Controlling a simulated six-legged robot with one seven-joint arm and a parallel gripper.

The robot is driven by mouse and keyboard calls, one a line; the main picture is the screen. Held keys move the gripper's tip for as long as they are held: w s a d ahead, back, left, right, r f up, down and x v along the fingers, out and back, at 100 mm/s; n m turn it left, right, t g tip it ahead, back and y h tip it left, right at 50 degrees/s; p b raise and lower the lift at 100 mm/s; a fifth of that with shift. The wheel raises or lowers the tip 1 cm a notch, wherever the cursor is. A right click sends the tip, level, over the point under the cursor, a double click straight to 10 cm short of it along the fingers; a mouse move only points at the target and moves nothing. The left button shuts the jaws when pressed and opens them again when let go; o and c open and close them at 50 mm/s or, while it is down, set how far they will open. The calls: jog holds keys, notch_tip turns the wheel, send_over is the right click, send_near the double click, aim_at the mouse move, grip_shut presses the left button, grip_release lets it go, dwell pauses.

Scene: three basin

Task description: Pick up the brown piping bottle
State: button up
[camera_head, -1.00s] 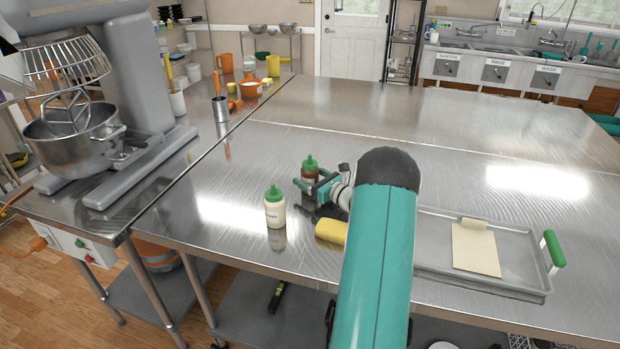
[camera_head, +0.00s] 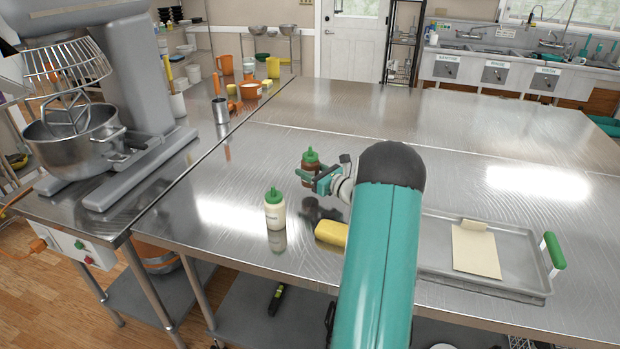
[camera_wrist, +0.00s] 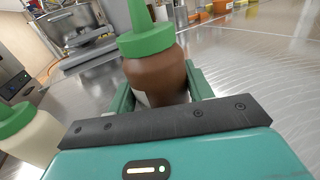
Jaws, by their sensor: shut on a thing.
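The brown piping bottle (camera_head: 310,168) has a green cap and stands upright between the fingers of my gripper (camera_head: 312,181). My gripper is shut on it from the right. The bottle looks raised a little above the steel table, with its reflection below it. In the wrist view the brown bottle (camera_wrist: 157,75) fills the space between the teal fingers of my gripper (camera_wrist: 160,90), and its lower part is hidden by my gripper.
A cream bottle with a green cap (camera_head: 274,212) stands at the front left of my gripper. A yellow sponge (camera_head: 331,232) lies close by. A metal tray (camera_head: 440,262) holds a beige board (camera_head: 475,250). A large mixer (camera_head: 125,75) stands at left. The table behind is clear.

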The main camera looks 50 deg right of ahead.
jog(key=s+a+r, duration=0.3)
jog(key=s+r, duration=0.6)
jog(key=s, duration=0.4)
jog(key=shift+s+r, duration=0.15)
jog(key=shift+a, duration=0.1)
jog(key=o, duration=0.3)
jog(key=shift+c, duration=1.4)
